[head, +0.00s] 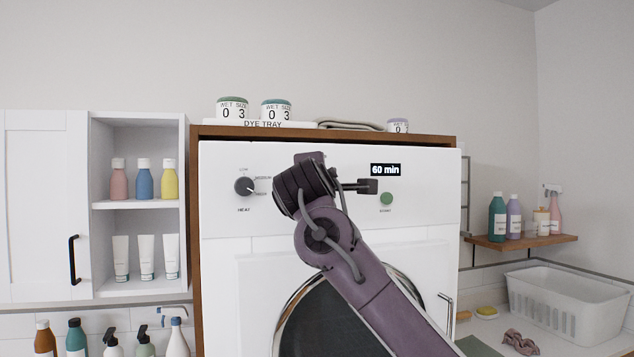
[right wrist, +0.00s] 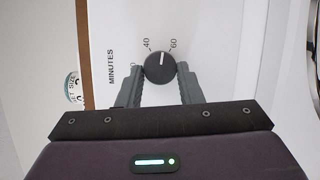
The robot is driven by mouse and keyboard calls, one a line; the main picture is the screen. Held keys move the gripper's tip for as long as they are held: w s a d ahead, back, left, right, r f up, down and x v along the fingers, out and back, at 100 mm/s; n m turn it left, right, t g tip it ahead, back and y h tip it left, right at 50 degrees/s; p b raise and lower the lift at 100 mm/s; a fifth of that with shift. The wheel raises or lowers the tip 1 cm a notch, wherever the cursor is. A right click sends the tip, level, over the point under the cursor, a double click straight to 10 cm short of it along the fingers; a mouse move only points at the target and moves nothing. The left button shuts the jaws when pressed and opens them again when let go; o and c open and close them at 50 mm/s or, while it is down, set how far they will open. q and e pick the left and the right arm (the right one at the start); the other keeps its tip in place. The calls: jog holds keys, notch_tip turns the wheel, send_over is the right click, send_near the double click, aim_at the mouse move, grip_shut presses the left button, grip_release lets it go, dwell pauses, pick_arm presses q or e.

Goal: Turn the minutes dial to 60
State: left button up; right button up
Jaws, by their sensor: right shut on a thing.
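The minutes dial (right wrist: 160,66) is a round dark knob on the white machine panel, seen in the right wrist view. Its white mark points up and slightly right, between the printed 40 and 60, nearer the 60. My right gripper (right wrist: 160,74) has one grey finger on each side of the dial and is shut on it. In the head view my right arm (head: 345,250) covers the dial. The black display (head: 385,170) reads "60 min". My left gripper is not in view.
The heat dial (head: 244,186) is left of my right arm, and a green start button (head: 386,198) is right of it. The round door (head: 290,310) is below. Labelled jars (head: 232,108) stand on the wooden top. A shelf (head: 520,241) with bottles is at right.

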jog(key=shift+r+m+g+y+p, duration=0.15)
jog(key=shift+m+g+p, duration=0.35)
jog(key=shift+m, duration=0.45)
jog(key=shift+m+g+y+p, duration=0.15)
jog(key=shift+m+g+p, duration=0.15)
jog(key=shift+m+p, duration=0.45)
jog(key=shift+m, duration=0.3)
jog(key=o, duration=1)
jog(key=shift+d, duration=0.1)
jog(key=s+b, duration=0.1)
jog(key=s, duration=0.1)
jog(key=s+r+b, duration=0.1)
jog(key=s+b, duration=0.1)
jog(key=s, duration=0.1)
jog(key=s+b, duration=0.1)
jog(key=s, duration=0.1)
jog(key=shift+s+r, duration=0.15)
jog(key=shift+s, duration=0.15)
